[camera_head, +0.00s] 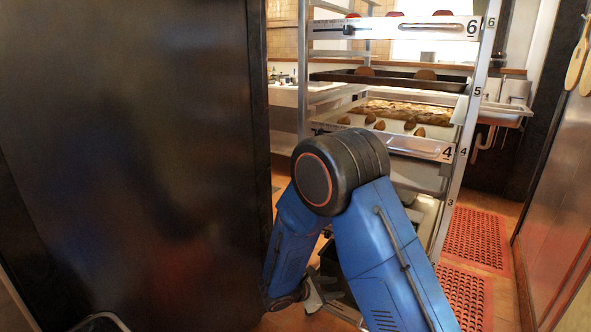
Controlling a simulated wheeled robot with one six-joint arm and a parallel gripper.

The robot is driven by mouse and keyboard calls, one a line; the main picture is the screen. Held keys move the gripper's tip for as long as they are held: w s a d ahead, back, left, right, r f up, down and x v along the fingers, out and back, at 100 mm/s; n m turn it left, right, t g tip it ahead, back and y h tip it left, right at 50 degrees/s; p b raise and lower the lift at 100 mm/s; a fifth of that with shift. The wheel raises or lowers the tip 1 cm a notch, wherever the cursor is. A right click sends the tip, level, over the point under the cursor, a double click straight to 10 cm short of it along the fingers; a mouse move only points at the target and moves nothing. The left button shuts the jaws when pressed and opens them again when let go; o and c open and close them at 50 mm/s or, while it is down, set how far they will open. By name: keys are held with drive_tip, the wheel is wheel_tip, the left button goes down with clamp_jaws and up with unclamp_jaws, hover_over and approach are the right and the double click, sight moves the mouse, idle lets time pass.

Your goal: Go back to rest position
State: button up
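My blue arm is folded in front of the rack, its dark elbow joint raised at the middle of the head view. My gripper (322,290) shows only in part as a grey shape low in the picture, between the two arm links. The near link hides some of it, so I cannot tell whether its fingers are open or shut. I see nothing held in it.
A tall metal rack (476,110) with numbered shelves stands behind the arm, holding trays of food. A large dark panel (130,150) fills the left side. Red perforated mats (475,238) lie on the floor at right. A sink (505,112) is behind.

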drive_tip(key=s+d+r+m+g+y, duration=0.3)
drive_tip(key=s+d+r+m+g, duration=0.2)
drive_tip(key=s+d+r+m, duration=0.85)
drive_tip(key=s+d+r+m+t+y, duration=0.1)
drive_tip(key=s+r+m+y, duration=0.2)
drive_tip(key=s+r, duration=0.4)
drive_tip(key=s+d+r+m+t+y, duration=0.1)
drive_tip(key=s+r+m+y, duration=0.3)
drive_tip(key=s, duration=1)
drive_tip(key=shift+s+d+r+t, duration=0.15)
drive_tip(key=shift+d+r+t, duration=0.25)
drive_tip(key=shift+r, duration=1.5)
drive_tip(key=shift+a, duration=0.1)
